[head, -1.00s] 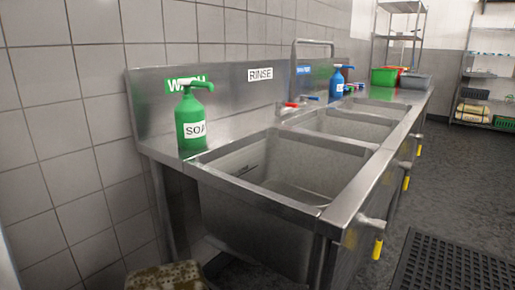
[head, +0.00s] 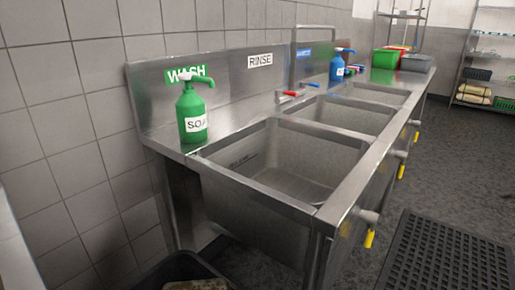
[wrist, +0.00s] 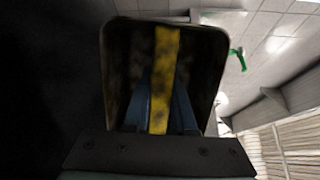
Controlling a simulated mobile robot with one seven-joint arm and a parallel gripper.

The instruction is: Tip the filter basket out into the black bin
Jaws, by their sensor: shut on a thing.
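In the wrist view, the filter basket (wrist: 118,65) is a dark, mottled rectangular shape with a yellow bar (wrist: 165,55) across its middle. My gripper (wrist: 160,95) has its blue-grey fingers closed on either side of that bar. The black bin (head: 173,263) is at the bottom edge of the head view, on the floor in front of the sink, and only its upper part shows. A pale speckled patch shows at its front; I cannot tell whether it is the basket or its contents. How far the basket is tilted is unclear.
A steel sink (head: 345,205) with several basins runs along the tiled wall. A green soap bottle (head: 192,115) and a blue bottle (head: 337,67) stand on it. A black floor mat (head: 445,260) lies at the right. The grey floor beyond is open.

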